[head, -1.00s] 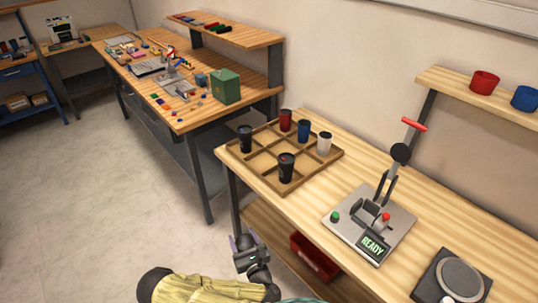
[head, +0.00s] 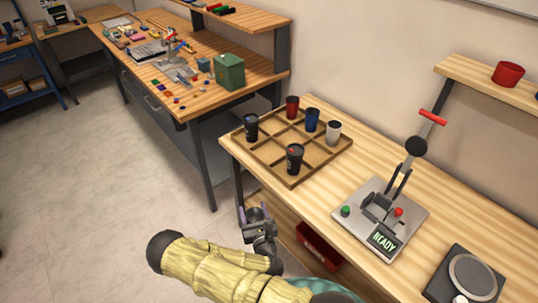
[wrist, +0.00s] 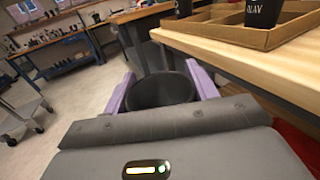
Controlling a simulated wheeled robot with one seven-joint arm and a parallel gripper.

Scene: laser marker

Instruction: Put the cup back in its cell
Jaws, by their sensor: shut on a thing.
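My gripper (head: 257,213) is beside the near left edge of the workbench, lower than its top. In the wrist view its purple fingers (wrist: 160,88) are shut on a dark cup (wrist: 160,92), whose open rim shows between them. The wooden tray (head: 291,183) with a grid of cells lies on the left end of the bench, apart from my gripper. It holds a black cup at left (head: 251,127), a red cup (head: 292,107), a blue cup (head: 312,121), a white cup (head: 333,133) and a black cup in front (head: 295,160). Other cells look empty.
A lever press with a READY display (head: 384,241) stands right of the tray. A round-topped device (head: 470,275) is further right. A red bin (head: 318,247) sits below the bench top. Another workbench with a green box (head: 229,72) stands at the back left. Floor at left is clear.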

